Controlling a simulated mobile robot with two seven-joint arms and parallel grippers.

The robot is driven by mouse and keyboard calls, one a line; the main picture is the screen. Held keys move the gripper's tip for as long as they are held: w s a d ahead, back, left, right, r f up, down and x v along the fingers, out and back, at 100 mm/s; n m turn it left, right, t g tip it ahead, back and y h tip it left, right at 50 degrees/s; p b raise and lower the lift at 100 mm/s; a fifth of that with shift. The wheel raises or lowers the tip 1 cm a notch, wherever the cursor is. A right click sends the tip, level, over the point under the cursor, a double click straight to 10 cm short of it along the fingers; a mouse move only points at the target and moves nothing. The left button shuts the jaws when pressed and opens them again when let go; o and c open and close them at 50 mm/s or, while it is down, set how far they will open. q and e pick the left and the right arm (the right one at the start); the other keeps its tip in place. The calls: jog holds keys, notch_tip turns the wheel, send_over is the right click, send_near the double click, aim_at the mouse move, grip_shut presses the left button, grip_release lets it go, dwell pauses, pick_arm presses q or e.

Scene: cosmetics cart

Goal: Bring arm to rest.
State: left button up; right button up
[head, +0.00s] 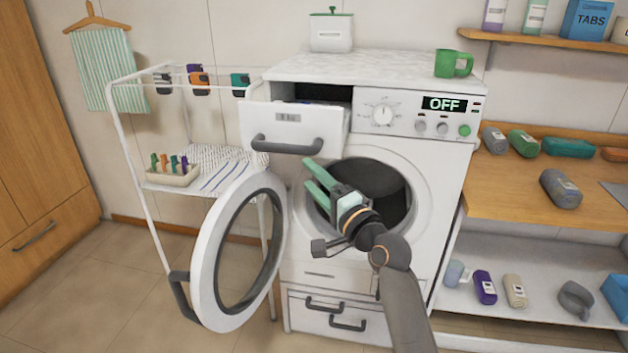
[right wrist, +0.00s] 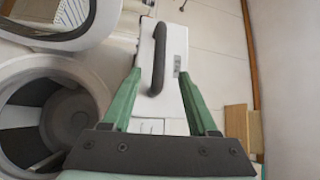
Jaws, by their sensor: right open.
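My right gripper (head: 317,177) is in front of the washing machine (head: 440,180), just below the detergent drawer. Its green fingers are apart with nothing between them; they also show in the right wrist view (right wrist: 160,105). The detergent drawer (head: 290,123) is pulled out, and its dark handle (right wrist: 158,58) appears beyond the fingers in the right wrist view. The round door (head: 208,255) hangs open to the left, and the drum (head: 375,195) behind my gripper looks dark and empty where visible. The display (head: 445,104) reads OFF. My left gripper is not in view.
A drying rack (head: 130,125) with pegs and striped cloth stands left of the open door. Shelves (head: 530,195) with several bottles are at the right. The floor at front left is clear.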

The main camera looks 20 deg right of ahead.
dwell(0.4)
jog(key=s+a+f+n+g+h+p, duration=0.1)
jog(key=s+f+n+g, duration=0.3)
jog(key=f, duration=0.7)
jog(key=s+a+f+n+g+p, duration=0.1)
jog(key=s+f+n, duration=0.2)
jog(key=s+f, duration=0.55)
jog(key=s+a+f+n+g, duration=0.2)
jog(key=s+f+n, duration=0.2)
jog(key=s+f, duration=0.4)
jog(key=s+a+f+n+g, duration=0.2)
jog(key=s+f+n, duration=0.3)
jog(key=s+f, duration=0.4)
jog(key=shift+s+f+g+h+p, duration=0.3)
jog(key=shift+s+g+p, duration=0.15)
jog(key=shift+s, duration=0.35)
